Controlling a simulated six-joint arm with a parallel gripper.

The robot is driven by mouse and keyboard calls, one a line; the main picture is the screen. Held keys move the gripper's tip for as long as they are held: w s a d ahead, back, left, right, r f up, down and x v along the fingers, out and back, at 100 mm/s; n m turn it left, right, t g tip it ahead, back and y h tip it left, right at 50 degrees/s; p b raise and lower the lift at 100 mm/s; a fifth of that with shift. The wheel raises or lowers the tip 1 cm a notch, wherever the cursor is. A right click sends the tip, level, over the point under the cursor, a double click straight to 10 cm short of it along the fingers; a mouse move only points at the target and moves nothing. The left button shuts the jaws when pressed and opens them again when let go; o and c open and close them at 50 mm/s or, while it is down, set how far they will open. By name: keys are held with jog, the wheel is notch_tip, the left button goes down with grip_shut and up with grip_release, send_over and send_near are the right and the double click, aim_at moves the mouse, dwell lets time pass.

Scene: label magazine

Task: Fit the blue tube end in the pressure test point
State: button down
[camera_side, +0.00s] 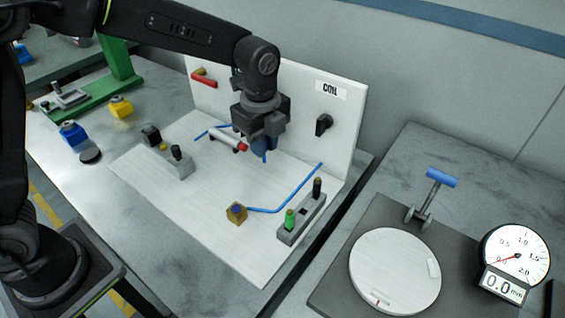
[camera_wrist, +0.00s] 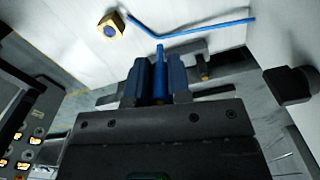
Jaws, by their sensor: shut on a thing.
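My gripper (camera_side: 264,142) is above the white board, in front of its upright panel. In the wrist view its fingers (camera_wrist: 161,80) are closed around a blue tube end (camera_wrist: 160,55), which sticks out past the fingertips; in the side view its tip (camera_side: 264,157) shows below them. A brass hexagonal fitting (camera_side: 237,214) with a blue centre stands on the board, apart from the held end; it also shows in the wrist view (camera_wrist: 111,27). A blue tube (camera_side: 290,198) runs from beside this fitting to the right. I cannot tell whether it enters the fitting, or which part is the pressure test point.
A white cylinder with a red end (camera_side: 226,139) lies close left of my gripper. A grey block with green and black plugs (camera_side: 301,219) stands at the board's right edge, another grey block (camera_side: 168,160) at left. A black knob (camera_side: 323,124) projects from the panel. The board's front is clear.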

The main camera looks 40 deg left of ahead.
jog(key=s+a, duration=0.1)
jog(key=s, duration=0.7)
jog(key=shift+s+f, duration=0.25)
jog(key=shift+s, duration=0.1)
jog(key=shift+f, duration=0.1)
jog(key=shift+f, duration=2.8)
jog(key=shift+f, duration=1.85)
jog(key=c, duration=1)
grip_release()
jog(key=shift+r, duration=0.1)
